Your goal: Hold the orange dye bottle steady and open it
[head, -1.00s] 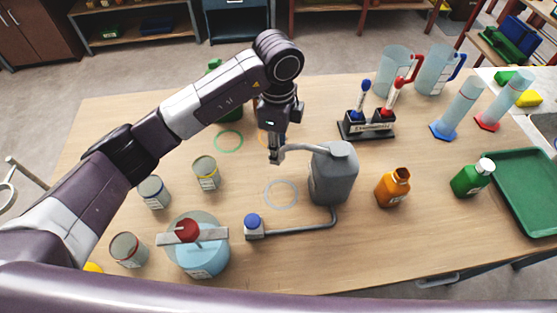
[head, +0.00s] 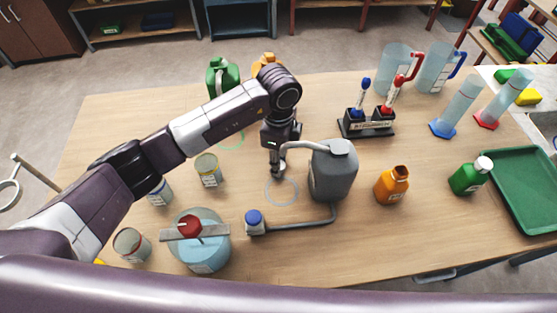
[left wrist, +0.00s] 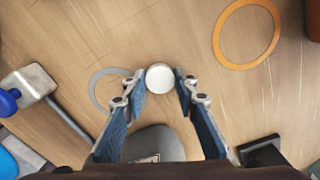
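The orange dye bottle (head: 392,185) stands upright on the table, right of the grey canister; its dark mouth shows with no cap on it. My left gripper (head: 277,168) is low over the table, just left of the grey canister. In the left wrist view a round white cap (left wrist: 160,78) sits between the fingertips of the left gripper (left wrist: 161,82), which appear closed against its sides. Whether the cap touches the table cannot be told. My right gripper is in neither view now.
The grey canister (head: 334,172) and its pipe with a blue-topped block (head: 254,220) are close to the left gripper. A green bottle with a white cap (head: 468,177) and a green tray (head: 530,180) are at right. Glass jars and a blue vessel (head: 203,250) stand at left.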

